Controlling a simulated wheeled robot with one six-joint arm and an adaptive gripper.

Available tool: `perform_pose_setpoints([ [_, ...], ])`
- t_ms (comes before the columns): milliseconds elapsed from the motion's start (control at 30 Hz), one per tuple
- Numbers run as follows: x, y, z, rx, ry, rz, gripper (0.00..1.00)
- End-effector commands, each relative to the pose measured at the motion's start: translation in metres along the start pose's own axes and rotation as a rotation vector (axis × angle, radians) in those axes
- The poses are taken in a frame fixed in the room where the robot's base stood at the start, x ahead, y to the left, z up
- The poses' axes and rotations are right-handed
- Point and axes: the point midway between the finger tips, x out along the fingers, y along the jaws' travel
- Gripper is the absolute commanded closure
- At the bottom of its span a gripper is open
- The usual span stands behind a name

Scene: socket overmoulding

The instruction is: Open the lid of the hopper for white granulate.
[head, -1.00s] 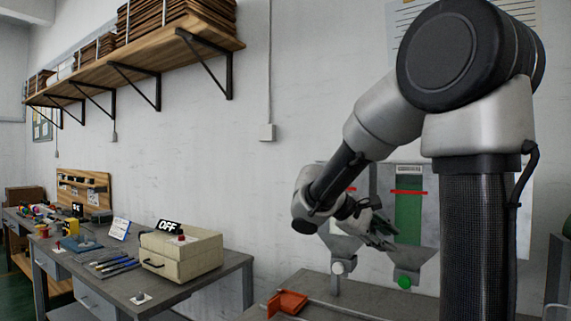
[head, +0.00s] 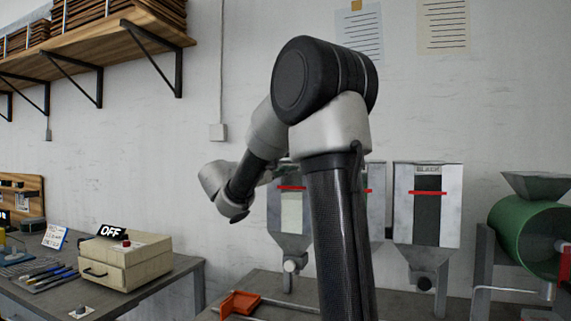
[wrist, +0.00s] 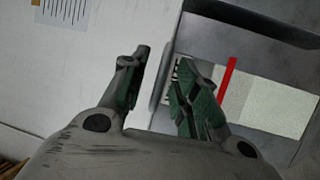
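The white granulate hopper (head: 291,212) is a grey metal box with a pale window and a red mark, on the wall left of my arm's column. In the wrist view the hopper's pale window (wrist: 284,107) lies turned sideways at right, with the label partly behind one finger. My gripper (wrist: 163,92) is open and empty. Its fingers appear on either side of the hopper's top edge; I cannot tell whether they touch it.
The black granulate hopper (head: 428,215) hangs at right, and another hopper is mostly hidden behind my arm. A green drum machine (head: 530,238) stands at far right. An orange piece (head: 240,303) lies on the bench below. A beige box (head: 125,262) with an OFF sign sits left.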

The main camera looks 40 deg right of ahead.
Motion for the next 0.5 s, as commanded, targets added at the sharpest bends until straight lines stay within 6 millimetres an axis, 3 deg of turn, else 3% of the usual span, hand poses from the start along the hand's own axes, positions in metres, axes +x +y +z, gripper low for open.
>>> perform_pose_setpoints([
  [300,0.0049,-0.0001,-0.0001,-0.001,0.001,-0.001,0.7],
  [500,0.0047,-0.0002,0.0,-0.001,0.001,-0.001,1.0],
])
